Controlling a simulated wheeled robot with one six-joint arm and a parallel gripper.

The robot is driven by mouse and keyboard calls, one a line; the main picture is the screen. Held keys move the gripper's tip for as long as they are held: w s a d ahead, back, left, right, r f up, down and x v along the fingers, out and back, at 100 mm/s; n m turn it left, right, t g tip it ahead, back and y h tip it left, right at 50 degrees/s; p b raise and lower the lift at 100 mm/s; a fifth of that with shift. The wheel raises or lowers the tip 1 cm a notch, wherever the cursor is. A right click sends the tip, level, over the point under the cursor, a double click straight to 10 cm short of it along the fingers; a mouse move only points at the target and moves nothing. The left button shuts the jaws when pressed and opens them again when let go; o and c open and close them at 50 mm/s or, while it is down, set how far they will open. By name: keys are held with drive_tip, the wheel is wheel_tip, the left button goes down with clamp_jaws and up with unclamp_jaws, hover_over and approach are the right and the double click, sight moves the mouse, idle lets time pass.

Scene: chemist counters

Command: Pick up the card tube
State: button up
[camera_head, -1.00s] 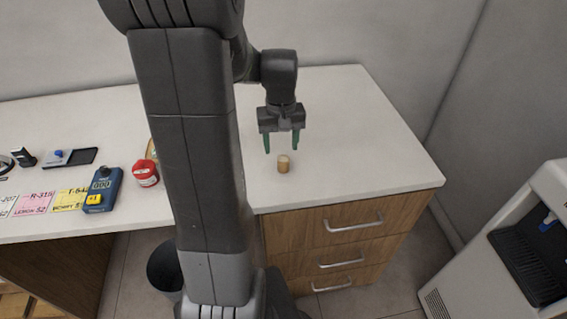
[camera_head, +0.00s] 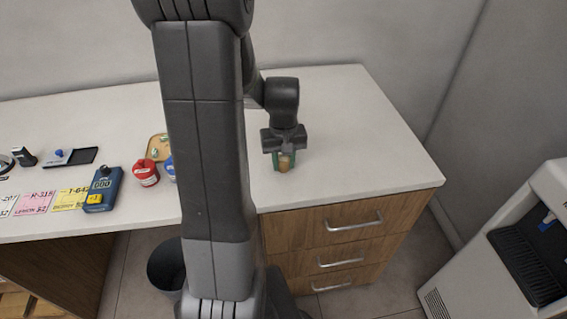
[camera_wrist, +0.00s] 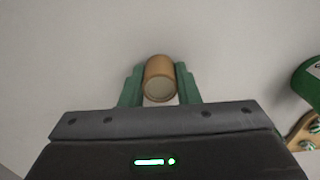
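The card tube (camera_head: 285,163) is a small brown cylinder with a pale end, upright at the right part of the white counter. It also shows in the wrist view (camera_wrist: 159,80), between the green fingers. My gripper (camera_head: 284,161) points down over it, with one finger on each side. In the wrist view my gripper (camera_wrist: 160,84) has both fingers against the tube's sides, with no clear gap. The tube appears to be at counter level; its contact with the counter is hard to see.
Left of my arm are a red container (camera_head: 146,173), a partly hidden blue one (camera_head: 169,167), a tan tray (camera_head: 157,146), a blue meter (camera_head: 103,189) and coloured cards (camera_head: 70,199). The counter (camera_head: 370,150) right of my gripper is clear. A drawer unit (camera_head: 335,240) is below.

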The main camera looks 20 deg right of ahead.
drive_tip(key=shift+c, duration=0.6)
